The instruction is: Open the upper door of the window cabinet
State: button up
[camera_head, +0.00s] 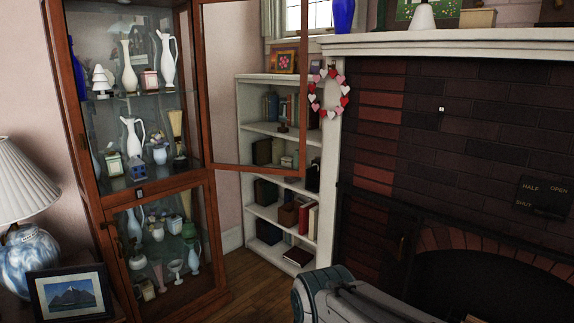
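The window cabinet (74,110) is a tall reddish-brown wooden case with glass panes at the left. Its upper door (303,95) stands open, swung out to the right from the cabinet's right side. White and blue vases, jugs and small boxes stand on the upper shelves, with no door in front of them. The lower door (214,235) looks shut, with more vases behind its glass. A teal and grey part of my arm shows at the bottom, right of centre. My gripper is not in view.
A white bookshelf (243,120) stands behind the open door's pane. A brick fireplace with a white mantel (450,42) fills the right. A lamp (28,250) and framed mountain picture (72,294) are at lower left. Some wood floor (250,280) shows clear.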

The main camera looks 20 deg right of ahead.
aim_at(196, 9)
jog(key=z, duration=1)
jog(key=i, duration=1.5)
jog(key=u, duration=0.75)
